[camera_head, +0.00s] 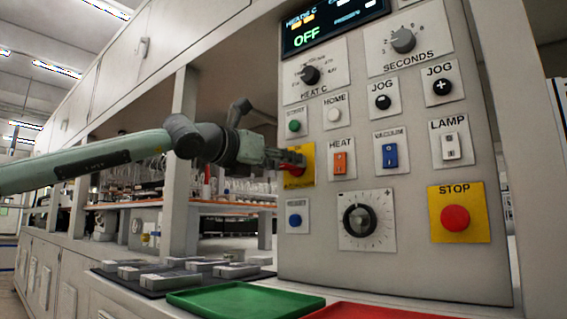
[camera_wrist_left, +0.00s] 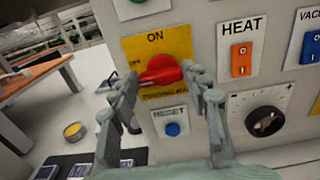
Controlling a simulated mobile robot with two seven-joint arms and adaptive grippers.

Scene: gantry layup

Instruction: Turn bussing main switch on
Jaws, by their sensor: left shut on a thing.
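The bussing main switch is a red rotary handle (camera_head: 291,170) on a yellow plate (camera_head: 307,154) at the left edge of the control panel. In the left wrist view the red handle (camera_wrist_left: 160,70) lies nearly level, with ON above it and a partly hidden OFF label to its left. My left gripper (camera_head: 290,158) reaches in from the left at the handle. In the left wrist view its fingers (camera_wrist_left: 165,88) stand either side of the handle and are shut on it. The fingers hide part of the plate's lower lettering. My right gripper is not in view.
Close by are the blue RESET button (camera_wrist_left: 172,129), the orange HEAT switch (camera_head: 340,162), the blue VACUUM switch (camera_head: 390,155) and a black dial (camera_head: 359,220). The red STOP button (camera_head: 455,218) is at right. A green tray (camera_head: 245,300) and a dark mat (camera_head: 150,283) with grey blocks lie below.

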